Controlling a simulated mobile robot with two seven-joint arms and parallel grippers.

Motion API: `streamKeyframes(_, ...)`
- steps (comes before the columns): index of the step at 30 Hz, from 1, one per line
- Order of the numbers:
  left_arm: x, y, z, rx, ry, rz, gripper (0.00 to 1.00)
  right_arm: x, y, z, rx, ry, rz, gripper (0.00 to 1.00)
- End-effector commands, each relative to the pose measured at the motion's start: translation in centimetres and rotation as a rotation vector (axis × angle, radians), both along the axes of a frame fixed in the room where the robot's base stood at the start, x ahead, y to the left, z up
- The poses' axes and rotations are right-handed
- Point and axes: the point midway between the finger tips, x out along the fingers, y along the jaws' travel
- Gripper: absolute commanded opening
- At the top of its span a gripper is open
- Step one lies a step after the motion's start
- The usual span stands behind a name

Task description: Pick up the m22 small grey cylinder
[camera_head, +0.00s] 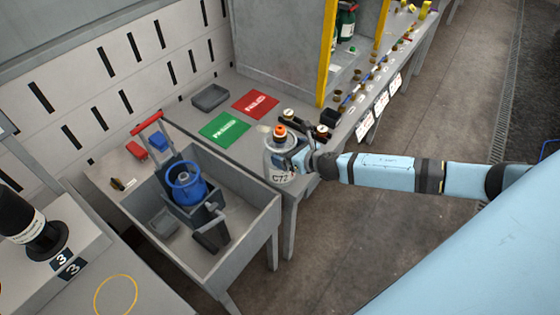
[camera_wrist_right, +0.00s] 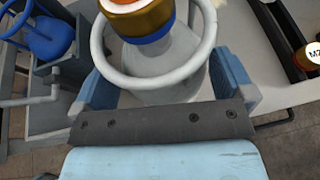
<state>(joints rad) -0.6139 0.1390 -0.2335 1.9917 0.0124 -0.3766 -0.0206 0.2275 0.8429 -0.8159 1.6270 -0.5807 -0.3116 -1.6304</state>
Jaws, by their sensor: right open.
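A grey cylinder (camera_head: 279,170) stands at the near edge of the grey bench, with a ring guard and an orange and brass valve on top. Its label seems to read "C72"; I cannot make out "m22" on it. My right gripper (camera_head: 291,157) is at its upper right side. In the right wrist view, the open fingers (camera_wrist_right: 165,82) stand either side of the grey cylinder (camera_wrist_right: 165,70), just below its ring guard; contact cannot be told. A round white tag starting with "M" (camera_wrist_right: 314,52) shows at the right edge, partly cut off. My left gripper is out of view.
A green mat (camera_head: 224,130), a red mat (camera_head: 255,104) and a small grey tray (camera_head: 210,97) lie on the bench behind. Small dark items (camera_head: 322,131) stand close right of the cylinder.

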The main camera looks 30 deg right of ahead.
Motion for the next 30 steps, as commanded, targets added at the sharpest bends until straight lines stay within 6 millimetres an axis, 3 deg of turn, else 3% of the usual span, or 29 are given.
streamKeyframes(5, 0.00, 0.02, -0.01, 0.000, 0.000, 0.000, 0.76, -0.05, 0.01, -0.05, 0.000, 0.001, 0.000, 1.00)
streamKeyframes(14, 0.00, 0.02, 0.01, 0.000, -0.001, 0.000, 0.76, -0.11, 0.05, -0.13, 0.002, 0.002, 0.000, 0.31)
streamKeyframes(18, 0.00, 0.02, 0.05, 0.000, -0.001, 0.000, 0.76, -0.02, 0.13, 0.05, 0.004, 0.000, 0.002, 0.31)
streamKeyframes(20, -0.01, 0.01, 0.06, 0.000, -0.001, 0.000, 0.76, -0.07, 0.15, -0.01, 0.005, 0.001, 0.001, 0.21)
streamKeyframes(30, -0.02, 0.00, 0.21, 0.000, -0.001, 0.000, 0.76, -0.16, 0.16, 0.63, 0.004, 0.004, 0.002, 0.19)
